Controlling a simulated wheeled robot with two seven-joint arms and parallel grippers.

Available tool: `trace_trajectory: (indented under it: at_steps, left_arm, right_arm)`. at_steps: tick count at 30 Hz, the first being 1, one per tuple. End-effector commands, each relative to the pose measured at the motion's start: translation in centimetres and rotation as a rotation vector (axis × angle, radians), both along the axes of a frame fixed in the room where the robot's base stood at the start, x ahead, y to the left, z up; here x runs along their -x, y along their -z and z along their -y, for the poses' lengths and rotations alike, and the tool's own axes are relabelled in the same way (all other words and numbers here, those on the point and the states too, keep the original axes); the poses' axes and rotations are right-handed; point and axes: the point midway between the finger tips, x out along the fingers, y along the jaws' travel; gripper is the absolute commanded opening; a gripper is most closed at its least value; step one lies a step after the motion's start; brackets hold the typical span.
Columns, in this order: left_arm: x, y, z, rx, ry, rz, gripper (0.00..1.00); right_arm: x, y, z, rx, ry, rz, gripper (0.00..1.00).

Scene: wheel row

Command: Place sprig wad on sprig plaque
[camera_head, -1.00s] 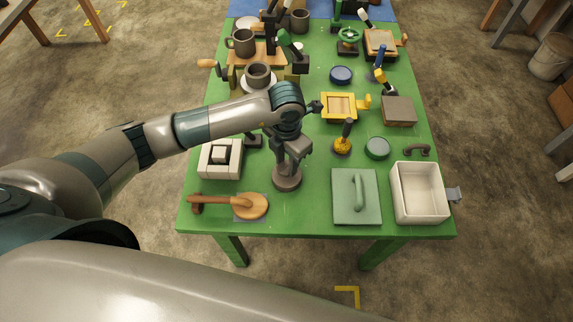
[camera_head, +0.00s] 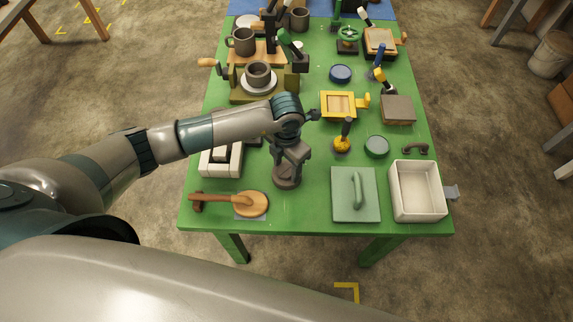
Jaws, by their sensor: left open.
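My left gripper (camera_head: 288,166) points down over a dark grey round piece (camera_head: 287,184) near the middle of the green table's front half. It is open, but its fingertips are hard to make out against that piece, and I cannot tell whether they touch it. I cannot tell for sure which items are the sprig wad and the sprig plaque. A pale square block (camera_head: 229,168) with a raised centre stands left of the gripper, partly hidden by my left forearm. My right gripper is not in view.
A wooden-handled disc (camera_head: 252,204) lies at the front left. A green lidded slab (camera_head: 346,207) and a white bin (camera_head: 417,205) stand at the front right. Cups and tools crowd the back.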

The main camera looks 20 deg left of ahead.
Motion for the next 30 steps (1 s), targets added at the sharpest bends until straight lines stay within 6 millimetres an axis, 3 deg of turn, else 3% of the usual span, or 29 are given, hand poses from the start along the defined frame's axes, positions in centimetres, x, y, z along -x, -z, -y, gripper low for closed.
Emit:
trace_trajectory:
  at_steps: [6, 11, 24, 30]
  left_arm:
    - [0.0, -0.4, 0.0, 0.000, 0.000, 0.000, 0.49]
    - [-0.1, -1.5, 0.1, 0.002, 0.000, 0.002, 0.49]
    - [-0.2, -8.9, 0.0, 0.002, 0.001, 0.004, 0.49]
    - [-0.1, -11.4, 0.0, 0.001, 0.000, 0.003, 0.49]
  right_arm:
    - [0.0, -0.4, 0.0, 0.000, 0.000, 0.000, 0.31]
    - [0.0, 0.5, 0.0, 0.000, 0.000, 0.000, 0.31]
    - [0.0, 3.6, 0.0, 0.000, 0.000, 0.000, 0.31]
    - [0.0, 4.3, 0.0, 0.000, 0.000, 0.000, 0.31]
